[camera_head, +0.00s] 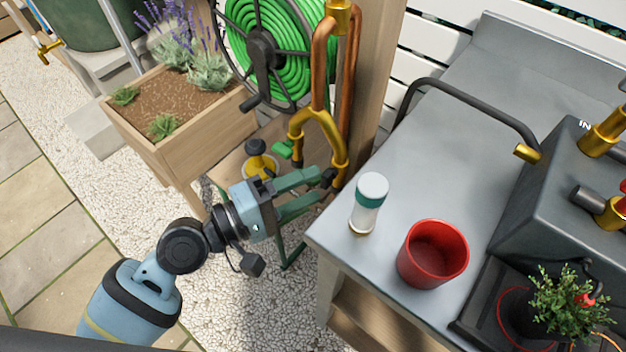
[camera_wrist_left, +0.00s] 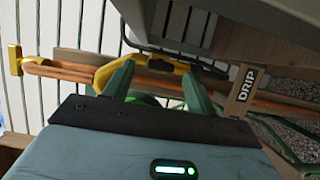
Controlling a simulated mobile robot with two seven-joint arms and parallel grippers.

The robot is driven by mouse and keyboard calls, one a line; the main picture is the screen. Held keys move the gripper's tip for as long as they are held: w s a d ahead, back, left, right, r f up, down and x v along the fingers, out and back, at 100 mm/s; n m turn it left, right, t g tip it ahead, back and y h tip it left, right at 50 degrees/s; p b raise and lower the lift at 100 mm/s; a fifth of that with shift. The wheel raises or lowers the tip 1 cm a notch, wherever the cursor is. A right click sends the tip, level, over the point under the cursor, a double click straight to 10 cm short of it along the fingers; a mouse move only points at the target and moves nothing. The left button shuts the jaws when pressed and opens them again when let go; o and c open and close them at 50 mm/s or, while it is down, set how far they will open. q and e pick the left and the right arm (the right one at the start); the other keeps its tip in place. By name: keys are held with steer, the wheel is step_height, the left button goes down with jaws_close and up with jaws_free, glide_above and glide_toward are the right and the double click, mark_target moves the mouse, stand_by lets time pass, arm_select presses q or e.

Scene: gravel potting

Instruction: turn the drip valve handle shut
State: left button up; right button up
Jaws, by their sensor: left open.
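The brass Y-shaped pipe fitting (camera_head: 318,128) hangs below copper pipes at the wooden post. A green valve handle (camera_head: 283,150) is on its left branch. A black handle (camera_head: 328,178) is low on the right branch; it also shows in the left wrist view (camera_wrist_left: 172,61), near a wooden tag marked DRIP (camera_wrist_left: 245,84). My left gripper (camera_head: 322,184) is open, its green fingers pointing at the black handle. In the left wrist view the handle appears between and just beyond the fingertips (camera_wrist_left: 158,74); I cannot tell whether they touch it. My right gripper is out of view.
The grey bench (camera_head: 440,140) is close right of my left gripper, with a white-green shaker (camera_head: 368,205) and red pot (camera_head: 433,254) near its edge. A green hose reel (camera_head: 265,45) is above, a wooden planter (camera_head: 185,135) to the left. Gravel lies below.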

arm_select(q)
steer(key=shift+x, duration=1)
